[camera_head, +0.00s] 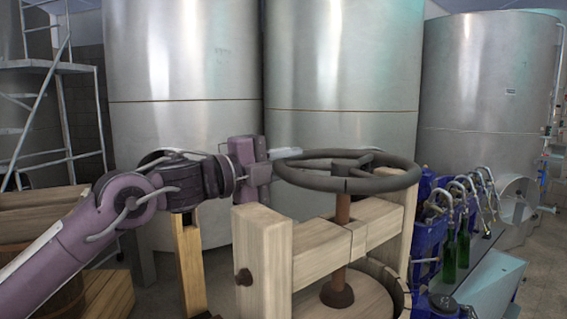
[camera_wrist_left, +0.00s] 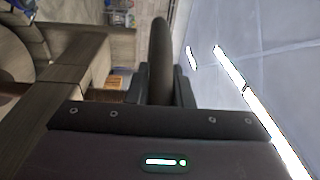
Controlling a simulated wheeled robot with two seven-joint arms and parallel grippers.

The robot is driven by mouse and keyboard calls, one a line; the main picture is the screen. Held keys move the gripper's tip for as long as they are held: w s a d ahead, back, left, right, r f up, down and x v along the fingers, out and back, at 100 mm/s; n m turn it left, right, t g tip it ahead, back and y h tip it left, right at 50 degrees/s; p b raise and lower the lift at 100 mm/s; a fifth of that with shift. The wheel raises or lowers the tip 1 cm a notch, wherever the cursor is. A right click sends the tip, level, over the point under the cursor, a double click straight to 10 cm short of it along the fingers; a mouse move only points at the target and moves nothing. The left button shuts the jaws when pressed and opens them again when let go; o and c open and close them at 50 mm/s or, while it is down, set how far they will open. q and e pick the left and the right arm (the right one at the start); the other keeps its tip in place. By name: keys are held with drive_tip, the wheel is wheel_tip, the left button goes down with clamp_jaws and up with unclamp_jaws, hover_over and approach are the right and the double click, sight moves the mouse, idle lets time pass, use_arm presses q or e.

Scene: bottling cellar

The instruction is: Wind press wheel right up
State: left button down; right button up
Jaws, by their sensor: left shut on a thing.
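The press wheel (camera_head: 400,180) is a dark spoked ring lying level on top of a brown screw shaft (camera_head: 342,209). The shaft passes through the wooden press beam (camera_head: 318,248) to a round wooden plate (camera_head: 312,300) below. My left gripper (camera_head: 275,172) comes in from the left and is shut on the left side of the wheel's rim. In the left wrist view, the rim (camera_wrist_left: 160,50) stands between the two fingers (camera_wrist_left: 161,88). My right gripper is in neither view.
Large steel tanks (camera_head: 342,70) stand close behind the press. Green bottles (camera_head: 463,248) and a filling machine with curved spouts are at right. A metal ladder frame (camera_head: 65,90) and wooden boxes (camera_head: 105,298) are at left.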

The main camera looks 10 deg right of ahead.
use_arm(q)
drive_tip(key=shift+f, duration=0.2)
drive_tip(key=c, duration=1.3)
unclamp_jaws()
drive_tip(key=shift+r, duration=0.1)
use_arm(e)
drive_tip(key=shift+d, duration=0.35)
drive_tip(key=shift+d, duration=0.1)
use_arm(q)
drive_tip(key=b+v, duration=0.4)
drive_tip(key=v, duration=0.3)
drive_tip(key=shift+a, duration=0.3)
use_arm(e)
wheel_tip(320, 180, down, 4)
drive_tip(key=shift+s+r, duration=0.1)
use_arm(q)
drive_tip(key=shift+s, duration=0.1)
drive_tip(key=shift+c, duration=0.3)
